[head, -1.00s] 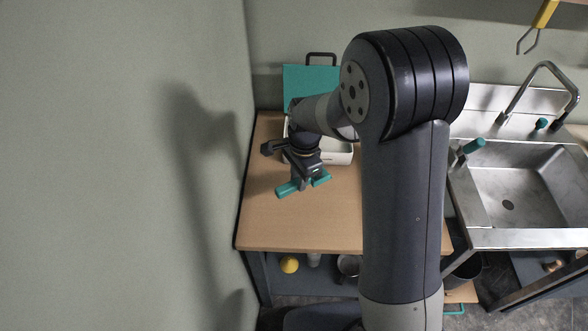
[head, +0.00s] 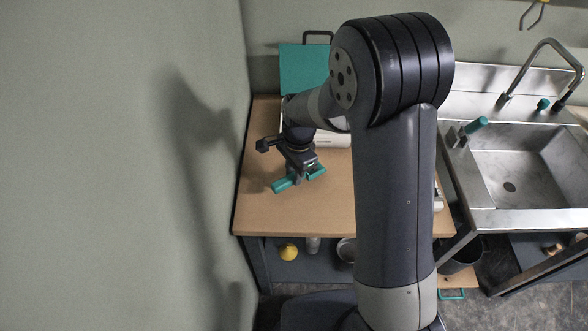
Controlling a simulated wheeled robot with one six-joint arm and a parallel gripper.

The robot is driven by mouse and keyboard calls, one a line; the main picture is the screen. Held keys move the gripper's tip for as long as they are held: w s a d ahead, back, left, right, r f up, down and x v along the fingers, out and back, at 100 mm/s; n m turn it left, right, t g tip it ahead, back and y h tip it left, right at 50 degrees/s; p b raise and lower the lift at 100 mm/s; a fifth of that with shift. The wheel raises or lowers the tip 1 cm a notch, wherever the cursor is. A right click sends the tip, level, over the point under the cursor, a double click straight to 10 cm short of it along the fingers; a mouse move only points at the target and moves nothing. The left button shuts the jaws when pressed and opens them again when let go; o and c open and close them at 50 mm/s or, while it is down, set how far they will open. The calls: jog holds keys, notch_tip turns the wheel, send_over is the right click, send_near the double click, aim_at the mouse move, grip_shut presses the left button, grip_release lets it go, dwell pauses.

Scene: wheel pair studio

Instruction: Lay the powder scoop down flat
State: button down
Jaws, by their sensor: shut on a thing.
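My gripper (head: 300,178) hangs over the left half of the wooden worktop (head: 340,210), pointing down.
A pale tray (head: 333,139) stands behind my gripper, partly hidden by my arm. A teal board (head: 303,68) stands at the back wall. The front left worktop is clear. A sink (head: 520,180) is at the right. A yellow ball (head: 288,251) lies below.

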jog(key=shift+f+b, duration=0.45)
jog(key=shift+f, duration=0.55)
jog(key=shift+f, duration=0.2)
jog(key=shift+f+b, duration=0.55)
jog(key=shift+f, duration=0.05)
jog(key=c, duration=1.1)
grip_release()
jog(key=shift+c, duration=0.2)
jog(key=r, duration=1)
jog(key=shift+w+d+r, duration=0.25)
jog(key=shift+d+r, duration=0.15)
